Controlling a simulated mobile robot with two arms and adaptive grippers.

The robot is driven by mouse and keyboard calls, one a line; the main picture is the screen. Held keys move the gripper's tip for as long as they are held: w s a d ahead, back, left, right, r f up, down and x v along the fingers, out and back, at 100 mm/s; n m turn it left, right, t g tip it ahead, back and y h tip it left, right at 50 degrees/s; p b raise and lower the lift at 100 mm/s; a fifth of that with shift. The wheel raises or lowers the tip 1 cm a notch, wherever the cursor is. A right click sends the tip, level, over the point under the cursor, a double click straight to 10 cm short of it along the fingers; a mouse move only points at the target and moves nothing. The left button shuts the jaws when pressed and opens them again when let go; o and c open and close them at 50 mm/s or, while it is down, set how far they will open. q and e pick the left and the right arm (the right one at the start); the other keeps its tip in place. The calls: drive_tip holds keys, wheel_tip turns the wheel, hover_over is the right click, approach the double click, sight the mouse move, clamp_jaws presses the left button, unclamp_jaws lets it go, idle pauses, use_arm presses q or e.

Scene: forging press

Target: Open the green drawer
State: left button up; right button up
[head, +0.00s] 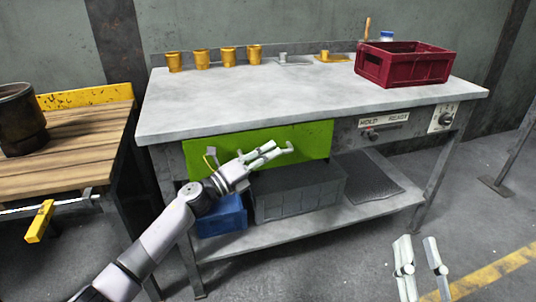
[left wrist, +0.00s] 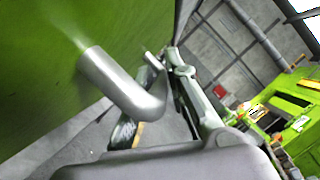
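The green drawer (head: 310,135) sits under the left part of the grey workbench top, its front looking flush with the bench, so it appears closed. In the left wrist view its green face (left wrist: 40,60) fills the left side, and a bent grey metal handle (left wrist: 120,85) stands out from it. My left gripper (head: 284,149) is in front of the drawer, its two fingers apart; in the wrist view the fingers (left wrist: 180,75) are close to the handle. I cannot tell whether the handle lies between them. My right gripper (head: 420,258) is open and empty at the lower right, away from the bench.
The workbench (head: 240,110) carries several yellow cups and a red crate (head: 402,65). A blue bin (head: 220,218) and a grey box (head: 300,193) stand on its lower shelf, below the drawer. A wooden table (head: 70,150) is at the left. The floor in front is clear.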

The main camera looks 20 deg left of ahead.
use_arm(q)
clamp_jaws()
idle(0.5)
